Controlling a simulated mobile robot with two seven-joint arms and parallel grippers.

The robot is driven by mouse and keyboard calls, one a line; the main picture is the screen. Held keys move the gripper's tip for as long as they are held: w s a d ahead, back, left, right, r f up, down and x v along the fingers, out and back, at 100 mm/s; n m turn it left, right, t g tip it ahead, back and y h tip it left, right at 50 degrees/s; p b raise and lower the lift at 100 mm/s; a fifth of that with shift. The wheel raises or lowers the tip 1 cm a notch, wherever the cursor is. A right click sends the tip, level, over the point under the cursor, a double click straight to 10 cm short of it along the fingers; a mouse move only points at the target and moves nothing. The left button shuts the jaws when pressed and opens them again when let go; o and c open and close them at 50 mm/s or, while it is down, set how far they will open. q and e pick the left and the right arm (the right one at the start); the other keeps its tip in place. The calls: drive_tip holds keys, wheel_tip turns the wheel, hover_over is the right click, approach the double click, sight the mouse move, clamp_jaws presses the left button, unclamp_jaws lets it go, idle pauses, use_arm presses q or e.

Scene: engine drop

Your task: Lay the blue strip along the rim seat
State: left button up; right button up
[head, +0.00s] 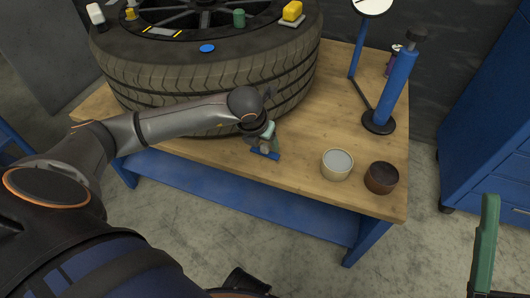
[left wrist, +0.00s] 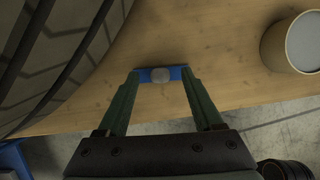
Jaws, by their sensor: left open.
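The blue strip (head: 272,155) lies on the wooden table in front of the tyre. In the left wrist view the blue strip (left wrist: 177,73) shows a grey rounded patch at its middle. My left gripper (head: 264,148) is low over it and open. In the left wrist view its green fingers (left wrist: 160,76) stand at the two ends of the strip; I cannot tell whether they touch it. A pale marked patch with yellow ends (head: 163,32) on the wheel's near rim looks like the rim seat. One green finger of my right gripper (head: 487,225) shows at the right edge.
The large tyre (head: 200,75) fills the table's back left, with small coloured parts on top. A cream tin (head: 337,165) and a dark brown pot (head: 381,178) stand at the front right. A blue post stand (head: 392,90) is behind them. The table between is clear.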

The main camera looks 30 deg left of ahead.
use_arm(q)
drive_tip(key=shift+x, duration=1.15)
clamp_jaws()
